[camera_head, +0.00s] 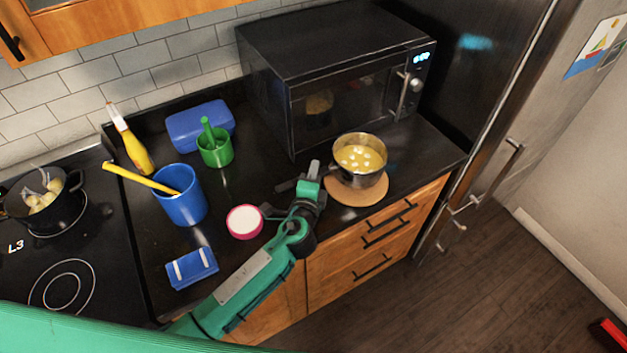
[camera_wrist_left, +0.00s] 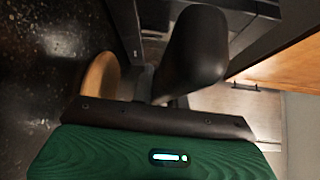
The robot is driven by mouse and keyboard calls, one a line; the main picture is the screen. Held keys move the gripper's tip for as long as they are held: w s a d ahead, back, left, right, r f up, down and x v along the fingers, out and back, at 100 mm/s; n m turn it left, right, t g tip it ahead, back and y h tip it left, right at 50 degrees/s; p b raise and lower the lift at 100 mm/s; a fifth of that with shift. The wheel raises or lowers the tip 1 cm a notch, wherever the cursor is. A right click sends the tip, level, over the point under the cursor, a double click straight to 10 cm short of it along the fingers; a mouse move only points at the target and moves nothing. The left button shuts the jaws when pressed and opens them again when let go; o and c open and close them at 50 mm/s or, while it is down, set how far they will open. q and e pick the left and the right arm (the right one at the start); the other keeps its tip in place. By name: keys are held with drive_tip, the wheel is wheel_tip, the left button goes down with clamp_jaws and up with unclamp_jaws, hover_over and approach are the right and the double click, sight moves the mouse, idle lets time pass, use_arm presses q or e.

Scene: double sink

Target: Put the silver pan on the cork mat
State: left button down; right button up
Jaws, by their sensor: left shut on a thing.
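The silver pan (camera_head: 360,178), with yellow liquid and pale pieces inside, is upright at the right end of the counter. The round cork mat (camera_head: 352,198) shows below its near side; the pan overlaps it in the picture. I cannot tell whether the pan touches the mat or hangs just above it. My left gripper (camera_head: 318,174) is left of the pan and shut on its dark handle, which fills the middle of the left wrist view (camera_wrist_left: 195,50). The mat's edge also shows there (camera_wrist_left: 100,80). My right gripper is not in view.
A black microwave (camera_head: 335,70) stands behind the pan. Left are a pink-rimmed white round item (camera_head: 244,222), a green cup (camera_head: 215,152), a blue container (camera_head: 183,208), a blue box (camera_head: 200,122), a yellow bottle (camera_head: 133,150) and a folded blue cloth (camera_head: 192,268). The counter's front edge is close.

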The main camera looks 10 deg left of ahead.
use_arm(q)
drive_tip(key=shift+f, duration=1.6)
drive_tip(key=c, duration=1.4)
unclamp_jaws()
drive_tip(key=shift+f, duration=0.15)
drive_tip(key=shift+s, duration=0.2)
drive_tip(key=s+b, duration=0.1)
drive_tip(key=s, duration=0.2)
drive_tip(key=s+b, duration=0.1)
drive_tip(key=s, duration=0.3)
drive_tip(key=s+b, duration=0.1)
drive_tip(key=s, duration=0.2)
drive_tip(key=shift+s+a+r, duration=0.15)
drive_tip(key=shift+a+r, duration=0.15)
drive_tip(key=shift+a, duration=0.1)
drive_tip(key=shift+s+r, duration=0.2)
drive_tip(key=shift+s, duration=0.5)
drive_tip(key=shift+f, duration=0.1)
